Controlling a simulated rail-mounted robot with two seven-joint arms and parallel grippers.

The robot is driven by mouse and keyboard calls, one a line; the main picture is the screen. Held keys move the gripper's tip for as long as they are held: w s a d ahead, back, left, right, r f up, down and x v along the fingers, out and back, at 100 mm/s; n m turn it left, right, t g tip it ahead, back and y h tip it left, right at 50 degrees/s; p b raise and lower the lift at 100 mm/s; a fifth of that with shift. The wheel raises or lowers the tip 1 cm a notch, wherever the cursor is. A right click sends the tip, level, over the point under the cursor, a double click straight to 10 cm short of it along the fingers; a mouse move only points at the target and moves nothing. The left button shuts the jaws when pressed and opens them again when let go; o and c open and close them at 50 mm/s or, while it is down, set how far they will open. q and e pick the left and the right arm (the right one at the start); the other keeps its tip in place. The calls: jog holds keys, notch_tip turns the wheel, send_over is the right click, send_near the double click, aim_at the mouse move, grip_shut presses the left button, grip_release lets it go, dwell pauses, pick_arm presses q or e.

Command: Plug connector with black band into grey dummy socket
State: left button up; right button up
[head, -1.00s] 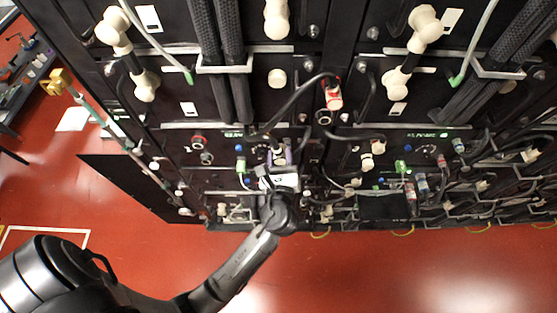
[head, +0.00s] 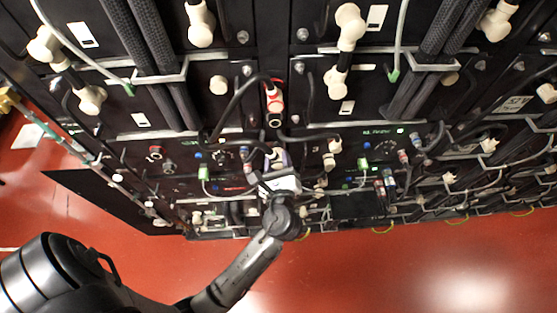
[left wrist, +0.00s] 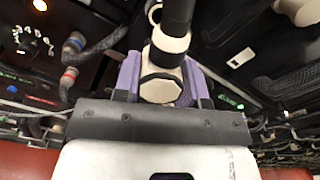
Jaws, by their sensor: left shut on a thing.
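My left gripper (head: 277,160), with purple finger pads, is shut on the cream connector with a black band (left wrist: 170,50) in front of the rack. In the left wrist view the connector sits between the pads, with a thick black cable running up from it. In the head view the gripper and arm hide most of it. A small grey round fitting (head: 169,167) sits on the panel to the left, below a red-ringed one; I cannot tell whether it is the grey dummy socket. My right gripper is not in view.
A red-and-white connector (head: 275,103) is on the rack above my gripper. A green plug (head: 204,172) is to its left. Black cables loop across the panel. Cream connectors (head: 348,30) and metal brackets stick out. The red floor (head: 400,280) in front is clear.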

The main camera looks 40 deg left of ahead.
aim_at(277, 144)
pick_arm(q)
jog(key=shift+r+p, duration=0.15)
jog(key=shift+p, duration=0.3)
jog(key=shift+p+x, duration=0.35)
jog(key=shift+x, duration=1.1)
jog(key=shift+p+x, duration=0.3)
jog(key=shift+x, duration=1.1)
jog(key=shift+p, duration=0.45)
jog(key=shift+w+a+p, duration=0.2)
jog(key=shift+w+p, duration=0.05)
jog(key=shift+p, duration=0.05)
